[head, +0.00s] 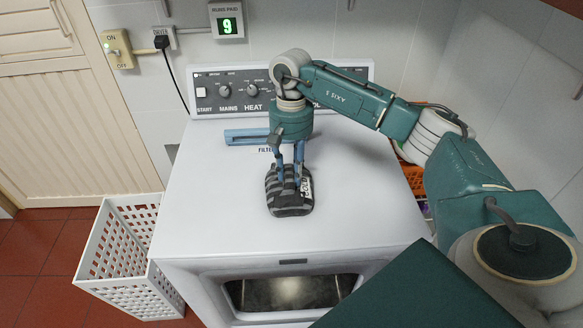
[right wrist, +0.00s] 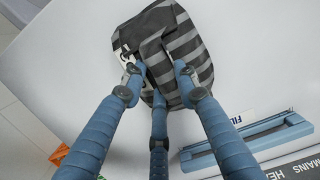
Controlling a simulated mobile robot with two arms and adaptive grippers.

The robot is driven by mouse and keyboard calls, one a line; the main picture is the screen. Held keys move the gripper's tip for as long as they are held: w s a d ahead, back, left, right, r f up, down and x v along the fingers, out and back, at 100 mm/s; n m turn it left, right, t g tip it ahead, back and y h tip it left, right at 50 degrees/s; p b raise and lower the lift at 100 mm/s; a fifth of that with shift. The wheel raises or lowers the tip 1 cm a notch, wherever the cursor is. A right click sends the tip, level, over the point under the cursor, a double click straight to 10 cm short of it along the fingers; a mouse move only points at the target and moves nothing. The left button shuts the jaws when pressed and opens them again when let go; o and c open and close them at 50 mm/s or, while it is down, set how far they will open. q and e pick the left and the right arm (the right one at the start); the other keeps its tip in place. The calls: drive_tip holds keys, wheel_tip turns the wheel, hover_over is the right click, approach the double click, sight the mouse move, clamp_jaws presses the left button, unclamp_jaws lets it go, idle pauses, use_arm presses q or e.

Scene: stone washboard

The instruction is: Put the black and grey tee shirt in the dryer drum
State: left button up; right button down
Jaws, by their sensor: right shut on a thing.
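The black and grey striped tee shirt (head: 289,198) is a folded bundle on or just above the white top of the dryer; I cannot tell which. My right gripper (head: 289,181) reaches down from above and is shut on it. In the right wrist view the blue fingers (right wrist: 158,88) press into the near part of the shirt (right wrist: 185,40). The dryer (head: 200,215) has an opening at the front, and the drum (head: 290,292) shows dark and metallic inside. My left gripper is not in view.
A white laundry basket (head: 128,255) stands on the red floor left of the dryer. A control panel with knobs (head: 252,90) and a blue filter handle (head: 245,136) lie at the back. An orange basket (head: 414,178) is partly hidden at the right. The dryer top is otherwise clear.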

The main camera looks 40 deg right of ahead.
drive_tip(key=c, duration=1.7)
unclamp_jaws()
drive_tip(key=shift+f, duration=0.15)
drive_tip(key=shift+c, duration=0.2)
drive_tip(key=o, duration=0.4)
drive_tip(key=shift+o, duration=0.2)
